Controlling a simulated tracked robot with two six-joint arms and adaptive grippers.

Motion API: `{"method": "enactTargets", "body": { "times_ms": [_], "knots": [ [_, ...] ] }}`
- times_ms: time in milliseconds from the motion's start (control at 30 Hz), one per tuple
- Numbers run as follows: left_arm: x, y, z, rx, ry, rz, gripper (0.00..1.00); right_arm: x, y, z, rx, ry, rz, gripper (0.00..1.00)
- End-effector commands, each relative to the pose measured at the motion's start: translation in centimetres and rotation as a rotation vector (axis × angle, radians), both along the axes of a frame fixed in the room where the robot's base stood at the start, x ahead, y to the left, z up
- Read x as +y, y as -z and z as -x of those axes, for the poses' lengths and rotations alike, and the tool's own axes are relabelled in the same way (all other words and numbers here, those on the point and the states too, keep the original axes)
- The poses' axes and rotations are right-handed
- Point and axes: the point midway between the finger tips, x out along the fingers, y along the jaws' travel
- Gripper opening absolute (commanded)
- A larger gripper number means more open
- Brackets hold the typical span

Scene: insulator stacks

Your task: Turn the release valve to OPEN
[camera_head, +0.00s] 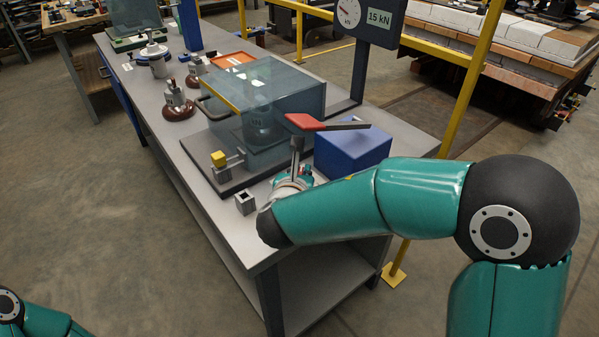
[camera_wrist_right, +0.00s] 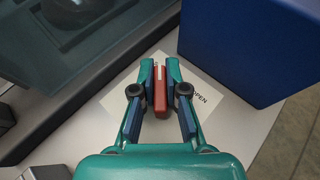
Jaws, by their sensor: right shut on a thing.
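My right gripper (camera_wrist_right: 160,84) is shut on a narrow red handle (camera_wrist_right: 160,98), which stands between its two fingertips in the right wrist view. I take this to be the release valve's handle; the valve body is hidden under the gripper. A white label (camera_wrist_right: 205,87) lies flat on the bench under the fingers, with the word OPEN readable to the right of the handle. In the head view my right gripper (camera_head: 304,176) is low over the bench's near end, mostly hidden by my forearm. My left gripper is out of view; only part of that arm shows at lower left.
A blue box (camera_head: 352,152) stands close to the right of the gripper, with a red-ended lever (camera_head: 307,122) above it. A glass-covered chamber (camera_head: 270,90) stands to the left. A dial gauge (camera_head: 349,13) and yellow post (camera_head: 470,85) rise behind. Brown insulators (camera_head: 179,111) stand farther along the bench.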

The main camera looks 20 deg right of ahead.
Motion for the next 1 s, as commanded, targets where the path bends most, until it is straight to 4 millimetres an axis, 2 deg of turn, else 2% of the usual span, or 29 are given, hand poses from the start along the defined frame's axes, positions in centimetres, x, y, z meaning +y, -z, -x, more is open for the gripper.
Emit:
{"method": "enactTargets", "body": {
  "times_ms": [700,1000],
  "knots": [
    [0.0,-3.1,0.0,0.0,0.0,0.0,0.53,0.0,-0.2,0.1,0.002,0.415,0.001,0.0],
    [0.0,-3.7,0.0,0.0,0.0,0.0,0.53,-0.1,0.0,0.1,0.001,0.501,0.0,0.0]
  ]
}}
